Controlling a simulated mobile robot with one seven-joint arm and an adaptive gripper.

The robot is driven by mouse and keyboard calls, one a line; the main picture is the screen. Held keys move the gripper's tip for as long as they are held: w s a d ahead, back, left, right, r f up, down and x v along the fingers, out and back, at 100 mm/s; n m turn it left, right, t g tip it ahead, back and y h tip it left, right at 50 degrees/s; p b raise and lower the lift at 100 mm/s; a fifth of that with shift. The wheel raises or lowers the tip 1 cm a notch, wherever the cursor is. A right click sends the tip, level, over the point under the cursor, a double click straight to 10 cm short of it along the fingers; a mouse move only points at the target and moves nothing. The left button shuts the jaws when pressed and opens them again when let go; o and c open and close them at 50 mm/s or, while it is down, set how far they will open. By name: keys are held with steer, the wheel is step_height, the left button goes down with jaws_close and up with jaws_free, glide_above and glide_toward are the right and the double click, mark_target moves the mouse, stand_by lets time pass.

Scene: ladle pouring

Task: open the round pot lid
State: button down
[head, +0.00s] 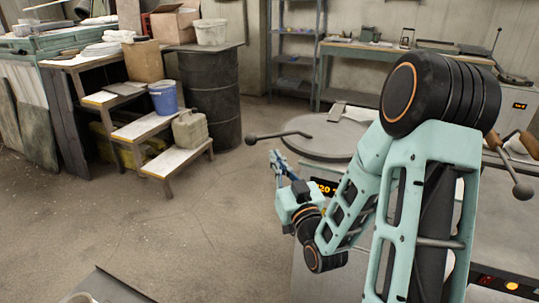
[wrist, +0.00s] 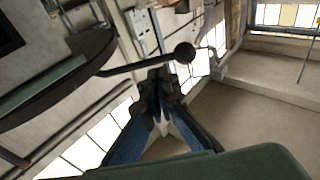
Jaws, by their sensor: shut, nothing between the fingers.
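The round pot lid (head: 335,137) is a grey disc on the station right of centre, partly hidden behind my arm. A dark lever with a ball knob (head: 251,140) reaches out from it to the left. In the wrist view the lid (wrist: 75,75) is a dark disc at left, and the ball knob (wrist: 185,52) sits just beyond the fingertips. My gripper (head: 273,156) is shut and empty, a little below and to the right of the knob in the head view. Its blue fingers (wrist: 160,85) show in the wrist view. Contact with the lever cannot be told.
An orange display (head: 324,187) sits below the lid, partly behind my arm. Another ball-ended lever (head: 522,190) stands at far right. Stepped shelves (head: 150,130) with a blue bucket (head: 163,97) and a dark barrel (head: 212,98) stand at left. The floor between is clear.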

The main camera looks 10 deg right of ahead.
steer(key=x, duration=0.5)
steer(key=shift+w+a+r, duration=0.1)
steer(key=shift+w, duration=0.25)
